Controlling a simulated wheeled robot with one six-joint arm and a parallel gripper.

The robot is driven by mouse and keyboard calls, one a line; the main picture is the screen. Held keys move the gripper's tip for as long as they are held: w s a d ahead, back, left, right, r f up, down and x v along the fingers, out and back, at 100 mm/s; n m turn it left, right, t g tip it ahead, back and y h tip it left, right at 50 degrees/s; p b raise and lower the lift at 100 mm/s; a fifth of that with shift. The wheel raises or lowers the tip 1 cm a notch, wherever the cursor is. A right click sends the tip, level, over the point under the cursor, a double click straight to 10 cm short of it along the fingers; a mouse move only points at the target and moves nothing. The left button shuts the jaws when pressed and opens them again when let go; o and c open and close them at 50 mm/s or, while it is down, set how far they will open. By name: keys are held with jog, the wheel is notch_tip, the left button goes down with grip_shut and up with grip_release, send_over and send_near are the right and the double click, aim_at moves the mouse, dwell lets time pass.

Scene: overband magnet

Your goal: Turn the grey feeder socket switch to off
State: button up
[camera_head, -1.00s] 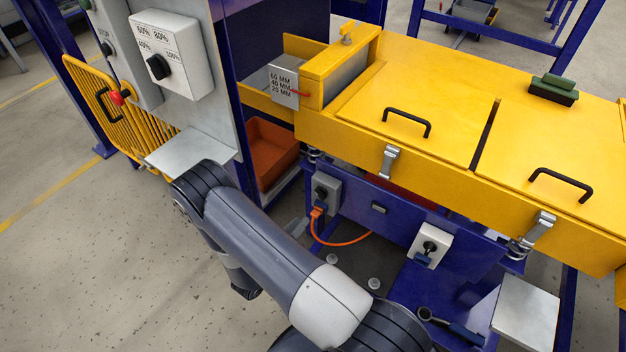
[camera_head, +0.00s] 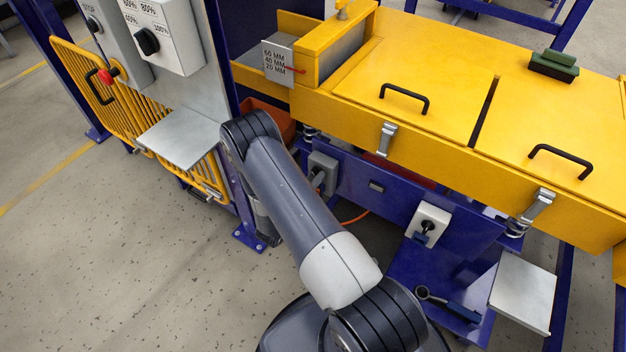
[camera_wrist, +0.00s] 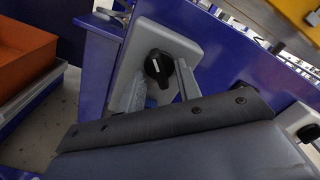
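The grey feeder socket switch (camera_head: 322,172) is a grey box on the blue frame under the yellow feeder, partly covered by my arm in the head view. In the wrist view its box (camera_wrist: 174,43) carries a round black knob (camera_wrist: 158,66) with a white pointer mark, which sits tilted. My gripper (camera_wrist: 160,78) shows there as two grey fingers, one at each side below the knob, with a gap between them. They look open and empty. I cannot tell whether they touch the knob. The head view does not show the fingers.
A white box with a black switch (camera_head: 428,226) sits to the right on the blue frame. An orange cable (camera_head: 354,217) hangs below the grey socket. An orange bin (camera_wrist: 22,48) is at the left. The yellow feeder (camera_head: 420,125) overhangs the switches.

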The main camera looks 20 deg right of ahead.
grip_shut()
dwell(0.4)
jog(key=m+b, duration=0.3)
jog(key=shift+w+f+m, duration=0.1)
jog(key=shift+f+m, duration=0.05)
jog(key=shift+m, duration=0.15)
jog(key=shift+m+b, duration=1.65)
jog(key=shift+m, duration=0.55)
